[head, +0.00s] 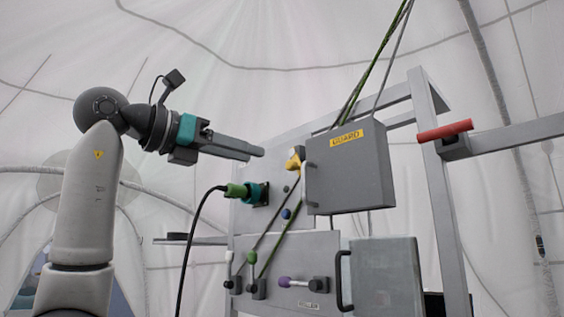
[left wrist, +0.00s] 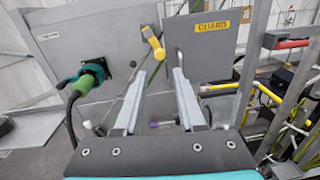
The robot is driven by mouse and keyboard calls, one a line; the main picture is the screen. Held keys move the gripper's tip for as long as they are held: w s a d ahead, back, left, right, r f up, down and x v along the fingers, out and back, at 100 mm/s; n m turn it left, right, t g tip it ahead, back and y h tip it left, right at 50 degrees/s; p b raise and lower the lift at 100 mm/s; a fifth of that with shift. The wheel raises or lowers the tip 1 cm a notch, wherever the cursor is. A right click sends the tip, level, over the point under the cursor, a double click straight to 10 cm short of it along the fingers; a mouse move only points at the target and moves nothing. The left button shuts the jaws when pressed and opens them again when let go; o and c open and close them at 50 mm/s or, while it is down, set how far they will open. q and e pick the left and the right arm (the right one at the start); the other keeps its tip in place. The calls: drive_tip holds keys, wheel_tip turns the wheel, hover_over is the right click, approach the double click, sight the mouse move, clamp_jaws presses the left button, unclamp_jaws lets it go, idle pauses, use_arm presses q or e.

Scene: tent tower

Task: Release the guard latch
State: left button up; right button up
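The grey guard box (head: 350,180) carries a yellow GUARD label and hangs on the upper panel. It also shows in the left wrist view (left wrist: 205,50). A yellow latch handle (head: 294,160) sits at the box's left edge; in the left wrist view the latch (left wrist: 154,43) is just beyond the fingertips. My left gripper (head: 256,152) points right toward the latch, a short way to its left. In the left wrist view my left gripper (left wrist: 158,76) has its fingers apart with nothing between them. My right gripper is in neither view.
A green plug with a black cable sits in a teal socket (head: 254,193) below my gripper. Green and purple levers (head: 285,282) are lower on the panel. A grey door (head: 385,277) with a black handle stands lower right. A red-handled bar (head: 444,131) is at the right.

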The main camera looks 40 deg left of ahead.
sight(288, 165)
use_arm(q)
drive_tip(key=w, duration=0.5)
drive_tip(key=w+d+p, duration=0.1)
drive_tip(key=w, duration=0.1)
drive_tip(key=shift+w, duration=0.35)
drive_tip(key=shift+w+d, duration=0.15)
drive_tip(key=shift+w, duration=0.25)
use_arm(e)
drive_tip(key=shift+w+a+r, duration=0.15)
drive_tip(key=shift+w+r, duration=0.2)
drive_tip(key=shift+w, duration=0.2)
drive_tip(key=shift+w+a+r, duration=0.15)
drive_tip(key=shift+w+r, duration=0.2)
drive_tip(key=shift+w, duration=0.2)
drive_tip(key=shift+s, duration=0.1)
use_arm(q)
clamp_jaws()
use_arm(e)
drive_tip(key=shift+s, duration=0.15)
